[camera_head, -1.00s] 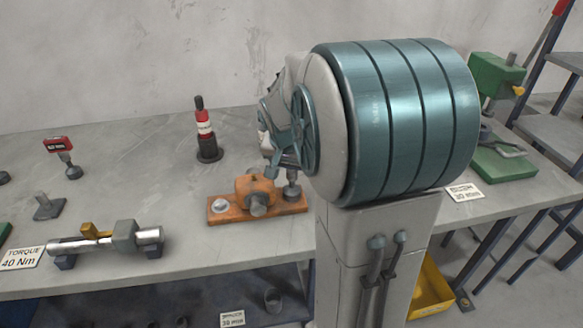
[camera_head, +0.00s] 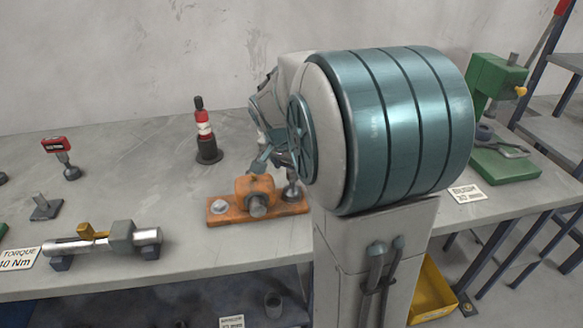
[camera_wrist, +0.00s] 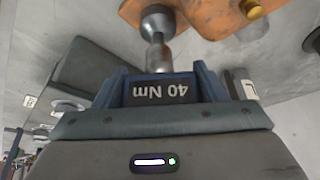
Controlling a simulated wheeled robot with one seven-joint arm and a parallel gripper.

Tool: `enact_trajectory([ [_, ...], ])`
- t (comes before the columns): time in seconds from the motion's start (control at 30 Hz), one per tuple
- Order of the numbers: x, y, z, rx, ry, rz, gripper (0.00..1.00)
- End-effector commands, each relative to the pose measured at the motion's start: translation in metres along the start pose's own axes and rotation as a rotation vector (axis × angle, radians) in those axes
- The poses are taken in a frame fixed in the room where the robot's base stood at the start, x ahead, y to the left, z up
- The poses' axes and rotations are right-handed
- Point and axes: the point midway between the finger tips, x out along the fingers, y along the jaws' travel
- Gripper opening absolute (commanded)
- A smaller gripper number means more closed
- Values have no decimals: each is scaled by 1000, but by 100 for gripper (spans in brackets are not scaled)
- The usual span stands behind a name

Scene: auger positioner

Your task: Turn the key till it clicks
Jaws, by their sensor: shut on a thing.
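The key, a dark tool lettered "40 Nm" (camera_wrist: 158,92), sits between the blue fingers of my gripper (camera_wrist: 160,76) in the wrist view. My gripper is shut on it. A silver shaft (camera_wrist: 159,58) extends from the key toward a round grey fitting (camera_wrist: 156,22) by the orange plate's edge; I cannot tell how fully they are joined. In the head view the orange plate (camera_head: 232,215) lies on the bench and carries an orange block with a grey round end (camera_head: 258,206). My gripper (camera_head: 262,160) is partly hidden by my arm there, and the key is not clear.
A black and red bottle-like object (camera_head: 204,132) stands behind the plate. A silver bar on supports (camera_head: 80,247) lies front left beside a "TORQUE 40 Nm" card (camera_head: 18,260). A green press (camera_head: 498,80) stands at right.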

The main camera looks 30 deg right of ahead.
Motion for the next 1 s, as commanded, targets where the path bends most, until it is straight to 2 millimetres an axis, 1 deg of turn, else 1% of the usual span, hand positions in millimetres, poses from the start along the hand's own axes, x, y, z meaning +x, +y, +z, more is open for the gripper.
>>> enact_trajectory([
  [0.4,0,0,0,7,0,3,24],
  [0.73,1,-1,0,169,1,70,24],
  [1.0,-1,-1,0,186,1,77,24],
])
